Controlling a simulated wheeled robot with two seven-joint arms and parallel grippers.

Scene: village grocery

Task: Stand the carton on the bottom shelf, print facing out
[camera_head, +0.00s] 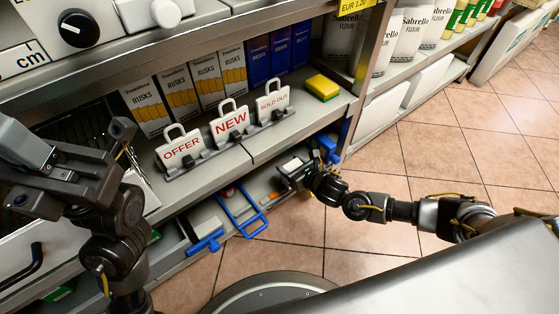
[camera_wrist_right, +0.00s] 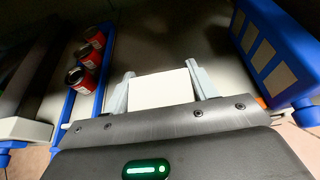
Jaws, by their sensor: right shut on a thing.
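My right gripper (camera_head: 291,170) is low at the front of the bottom shelf (camera_head: 262,184), toward its right end. It is shut on a carton, whose plain white face (camera_wrist_right: 162,89) shows between the light grey fingers in the right wrist view. In the head view the carton is small and mostly hidden by the gripper; its print cannot be made out. In the wrist view a dark shelf surface (camera_wrist_right: 165,38) lies beyond it. My left gripper (camera_head: 70,170) is raised in front of the shelves at the left; its finger opening is unclear.
Red cans (camera_wrist_right: 90,50) stand left of the carton, beside a blue edge. A blue panelled object (camera_wrist_right: 272,50) stands at the right. Blue frames (camera_head: 243,212) jut from the bottom shelf. Above are sign clips (camera_head: 228,124), rusks boxes (camera_head: 182,95) and a yellow-green sponge (camera_head: 322,87).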

